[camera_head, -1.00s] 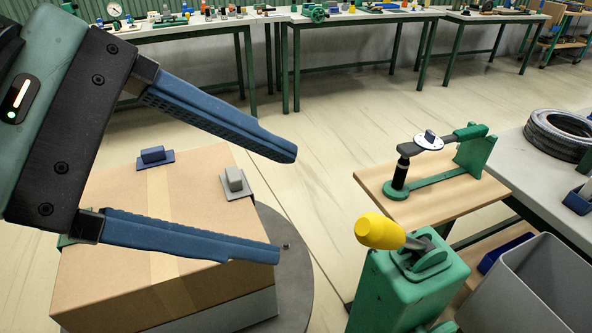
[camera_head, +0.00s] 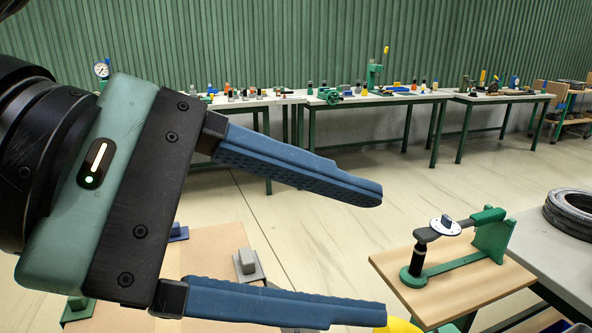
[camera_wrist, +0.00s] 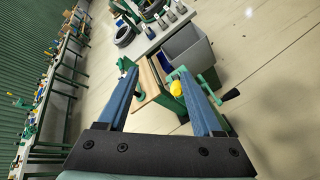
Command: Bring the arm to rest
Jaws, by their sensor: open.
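My gripper (camera_head: 375,258) is open and empty, with its two blue fingers wide apart, at the left and middle of the head view.
A wooden board (camera_head: 455,285) with a green lever clamp (camera_head: 492,235) stands at the right. A grey bin (camera_wrist: 188,50) and a yellow knob (camera_wrist: 176,88) show in the wrist view. Workbenches (camera_head: 385,98) line the back wall; the floor between is clear.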

